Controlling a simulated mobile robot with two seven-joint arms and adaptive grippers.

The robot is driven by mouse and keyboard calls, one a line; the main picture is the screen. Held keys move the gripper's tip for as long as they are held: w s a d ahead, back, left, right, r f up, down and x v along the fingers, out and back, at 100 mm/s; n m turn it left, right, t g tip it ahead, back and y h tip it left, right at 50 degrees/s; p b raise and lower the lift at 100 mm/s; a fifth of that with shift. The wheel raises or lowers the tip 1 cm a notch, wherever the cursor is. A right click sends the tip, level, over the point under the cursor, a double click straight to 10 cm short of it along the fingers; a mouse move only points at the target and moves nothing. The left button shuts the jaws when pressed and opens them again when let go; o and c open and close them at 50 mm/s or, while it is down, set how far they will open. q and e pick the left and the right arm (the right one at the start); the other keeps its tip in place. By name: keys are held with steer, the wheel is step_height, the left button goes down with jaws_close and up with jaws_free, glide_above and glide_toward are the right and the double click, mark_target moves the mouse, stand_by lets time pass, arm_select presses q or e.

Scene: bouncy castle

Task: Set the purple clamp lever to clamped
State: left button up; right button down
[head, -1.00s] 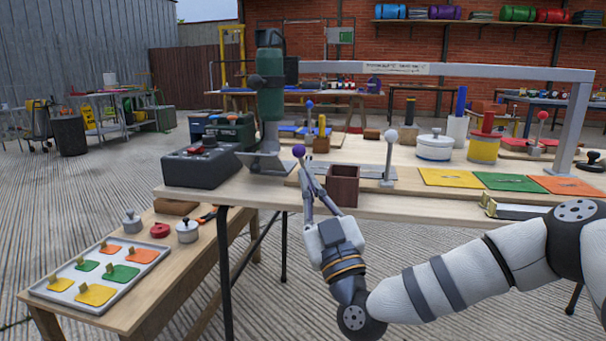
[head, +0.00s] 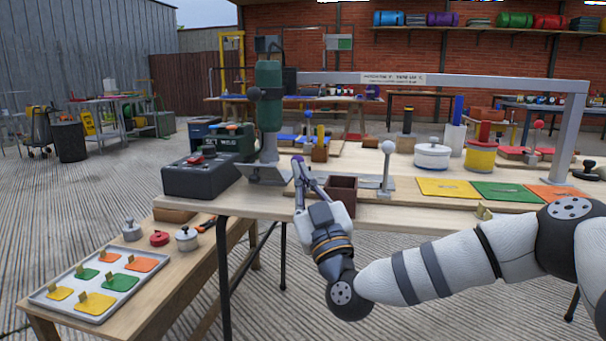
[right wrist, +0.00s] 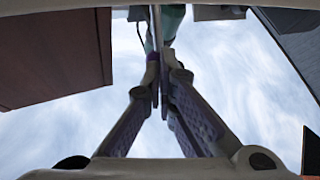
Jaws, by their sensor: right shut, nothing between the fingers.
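The purple clamp lever's knob (head: 298,159) shows small at the front edge of the main workbench, at the left end of the grey plate. My right gripper (head: 299,168) is shut and empty, its fingertips right at the knob and covering most of the lever. Contact cannot be told. In the right wrist view my fingertips (right wrist: 160,80) are together, with a thin grey rod and a bit of purple just beyond them. The lever's exact tilt is hidden. My left gripper is not in view.
A brown open box (head: 341,195) stands just right of my right gripper. A white-knobbed lever (head: 387,165) stands upright beyond it. A green drill press (head: 269,95) and a dark control box (head: 200,178) are to the left. A low side table holds a tray (head: 66,296).

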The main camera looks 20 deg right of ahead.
steer(key=shift+w+r+g+p, duration=0.1)
steer(key=shift+r+g+p, duration=0.3)
steer(key=shift+p, duration=0.45)
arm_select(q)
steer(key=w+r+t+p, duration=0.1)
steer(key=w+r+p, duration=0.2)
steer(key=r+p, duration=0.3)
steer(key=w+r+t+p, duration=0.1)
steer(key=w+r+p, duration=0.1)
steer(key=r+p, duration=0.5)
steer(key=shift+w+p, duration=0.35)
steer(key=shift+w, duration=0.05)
arm_select(e)
steer(key=w+d+r+m+g+h, duration=0.1)
steer(key=w+d+r+m+g, duration=0.2)
steer(key=w+r+m+g, duration=0.1)
steer(key=shift+w+g+h, duration=0.15)
steer(key=shift+g+h, duration=0.15)
steer(key=shift+g, duration=0.3)
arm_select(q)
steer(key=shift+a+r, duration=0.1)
